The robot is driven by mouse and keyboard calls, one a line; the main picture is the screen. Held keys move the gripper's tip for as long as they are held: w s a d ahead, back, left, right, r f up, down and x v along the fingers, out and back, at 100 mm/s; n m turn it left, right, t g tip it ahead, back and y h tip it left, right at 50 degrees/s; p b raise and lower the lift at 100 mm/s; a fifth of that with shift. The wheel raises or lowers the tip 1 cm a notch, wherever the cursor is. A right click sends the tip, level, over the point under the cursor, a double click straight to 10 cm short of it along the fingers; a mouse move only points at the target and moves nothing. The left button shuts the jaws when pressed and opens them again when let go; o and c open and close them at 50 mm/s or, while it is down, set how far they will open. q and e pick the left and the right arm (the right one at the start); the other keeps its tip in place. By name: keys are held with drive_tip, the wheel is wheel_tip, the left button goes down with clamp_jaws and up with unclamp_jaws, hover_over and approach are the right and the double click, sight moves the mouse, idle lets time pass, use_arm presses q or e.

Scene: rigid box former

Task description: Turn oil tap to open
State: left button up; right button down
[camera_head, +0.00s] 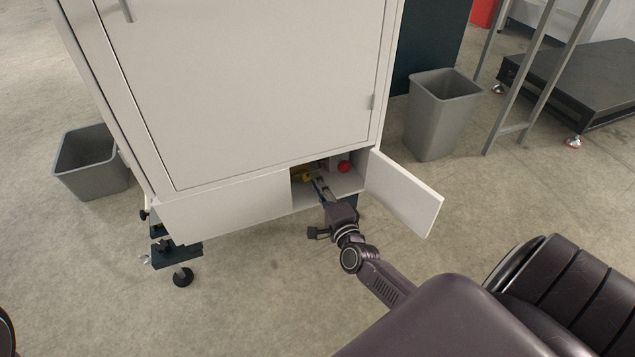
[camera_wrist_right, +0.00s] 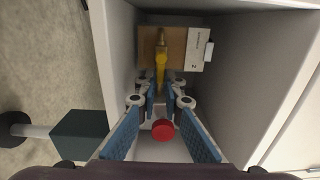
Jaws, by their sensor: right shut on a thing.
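The oil tap has a yellow handle (camera_wrist_right: 161,68) with a brass end, in front of a brown panel inside the low compartment. In the head view the yellow handle (camera_head: 306,177) shows small inside the cabinet opening. My right gripper (camera_head: 316,184) reaches into this opening. In the right wrist view the blue-padded fingers of the right gripper (camera_wrist_right: 161,92) are shut on the near end of the yellow handle, one on each side. The fingertips hide part of that end. My left gripper is not in view.
A round red knob (camera_wrist_right: 163,130) sits close by the fingers; it also shows in the head view (camera_head: 344,167). The compartment's small door (camera_head: 403,192) stands open to the right. The white cabinet (camera_head: 250,85) rises above. Grey bins (camera_head: 437,125) stand beside it.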

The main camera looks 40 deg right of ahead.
drive_tip(key=shift+f, duration=0.1)
drive_tip(key=c, duration=2.1)
unclamp_jaws()
drive_tip(key=shift+s, duration=0.1)
drive_tip(key=v, duration=1.2)
